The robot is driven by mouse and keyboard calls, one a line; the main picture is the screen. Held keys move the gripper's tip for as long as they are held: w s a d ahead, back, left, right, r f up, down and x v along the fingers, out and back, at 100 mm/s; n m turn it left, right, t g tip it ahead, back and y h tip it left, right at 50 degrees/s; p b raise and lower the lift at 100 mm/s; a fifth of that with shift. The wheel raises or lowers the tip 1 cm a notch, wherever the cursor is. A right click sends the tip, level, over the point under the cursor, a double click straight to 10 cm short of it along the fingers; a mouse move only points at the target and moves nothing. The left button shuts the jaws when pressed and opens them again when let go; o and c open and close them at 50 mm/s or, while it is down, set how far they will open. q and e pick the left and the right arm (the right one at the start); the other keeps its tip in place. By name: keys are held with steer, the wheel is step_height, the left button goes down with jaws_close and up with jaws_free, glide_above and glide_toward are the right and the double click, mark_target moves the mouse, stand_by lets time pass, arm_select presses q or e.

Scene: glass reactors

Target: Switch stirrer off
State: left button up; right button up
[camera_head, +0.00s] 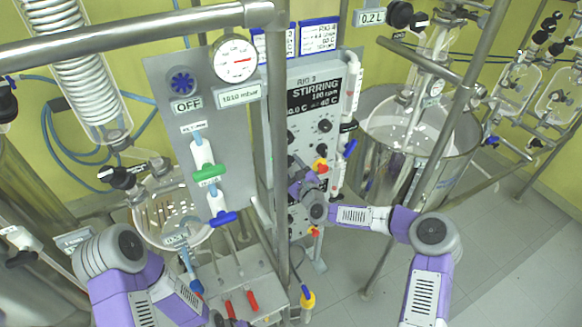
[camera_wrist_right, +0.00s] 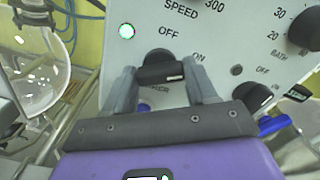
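The stirrer's black knob (camera_wrist_right: 160,68) sits on the white control panel (camera_wrist_right: 222,42), below the SPEED dial and between OFF and ON labels. Its white mark is at its right end, toward ON. My right gripper (camera_wrist_right: 163,88) is open, with one finger on each side of the knob and gaps visible. In the head view my right gripper (camera_head: 300,186) is at the panel front and hides the knob. The display (camera_head: 315,96) reads STIRRING and about 180 rpm. My left arm is at lower left; its fingers are not visible.
A second black switch (camera_wrist_right: 254,97), for the bath, is close to the right finger. A steel post (camera_head: 277,150) stands left of the panel. A glass vessel in a steel bath (camera_head: 400,150) is at right. Open floor (camera_head: 500,250) lies at lower right.

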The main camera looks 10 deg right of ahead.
steer(key=c, duration=0.5)
steer(key=shift+f+n+b, duration=0.15)
steer(key=shift+n+b, duration=0.35)
steer(key=shift+b, duration=0.35)
steer(key=n+b, duration=0.8)
steer(key=b, duration=0.4)
steer(key=shift+n+b, duration=0.35)
steer(key=shift+n, duration=0.05)
steer(key=shift+n+b, duration=1.1)
steer(key=shift+b, duration=0.05)
steer(key=o, duration=1)
